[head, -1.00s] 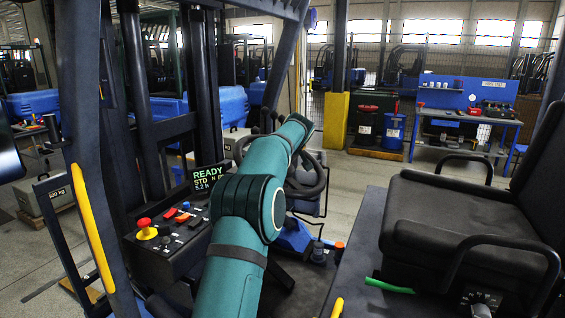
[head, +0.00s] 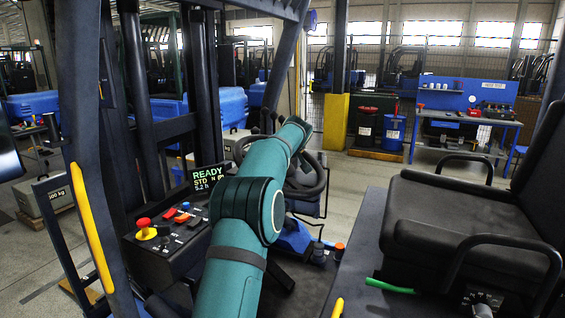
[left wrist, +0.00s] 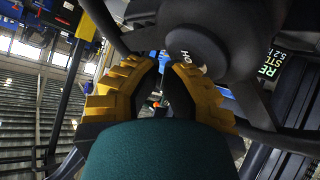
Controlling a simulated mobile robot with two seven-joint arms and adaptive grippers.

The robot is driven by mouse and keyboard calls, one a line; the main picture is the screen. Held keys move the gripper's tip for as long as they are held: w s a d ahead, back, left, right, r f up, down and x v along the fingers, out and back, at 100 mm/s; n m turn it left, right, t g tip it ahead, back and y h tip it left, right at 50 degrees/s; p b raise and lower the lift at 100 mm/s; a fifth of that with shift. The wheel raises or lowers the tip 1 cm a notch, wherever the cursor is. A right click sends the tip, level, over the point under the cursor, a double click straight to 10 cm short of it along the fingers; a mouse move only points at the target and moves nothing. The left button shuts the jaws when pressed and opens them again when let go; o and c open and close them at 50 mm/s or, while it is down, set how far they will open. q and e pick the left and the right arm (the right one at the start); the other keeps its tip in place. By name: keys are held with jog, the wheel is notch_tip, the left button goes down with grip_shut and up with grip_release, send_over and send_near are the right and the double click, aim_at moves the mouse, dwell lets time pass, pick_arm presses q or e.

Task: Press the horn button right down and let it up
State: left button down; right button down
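The horn button is the dark round hub (left wrist: 196,48) of the steering wheel in the left wrist view, with white lettering starting "HO" partly covered. The steering wheel (head: 312,188) also shows in the head view, its hub hidden behind my teal left arm. My left gripper (left wrist: 165,63) has yellow ribbed fingers, drawn together at the tips with only a narrow gap and no object seen between them. The tips overlap the hub's lower left edge in the picture. I cannot tell whether they touch it or whether the button is down. My right gripper is not in view.
A console with a red knob on yellow (head: 145,228) and a READY display (head: 208,176) is left of my arm. A black seat (head: 460,225) with armrests is on the right. Dark mast posts stand at the left. A blue workbench (head: 465,115) is at the back.

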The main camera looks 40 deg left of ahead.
pick_arm(q)
jog(key=shift+s+a+f, duration=0.1)
jog(key=shift+f, duration=0.3)
jog(key=shift+r, duration=0.1)
dwell(0.4)
jog(key=shift+d+r+p, duration=0.35)
jog(key=shift+r+p, duration=0.1)
jog(key=shift+r, duration=0.45)
jog(key=shift+w, duration=0.2)
jog(key=r+p, duration=0.1)
jog(key=d+r+p, duration=0.1)
jog(key=r, duration=0.1)
jog(key=d+r+p, duration=0.1)
jog(key=shift+w+r, duration=0.25)
jog(key=shift+r, duration=0.05)
jog(key=shift+f, duration=0.15)
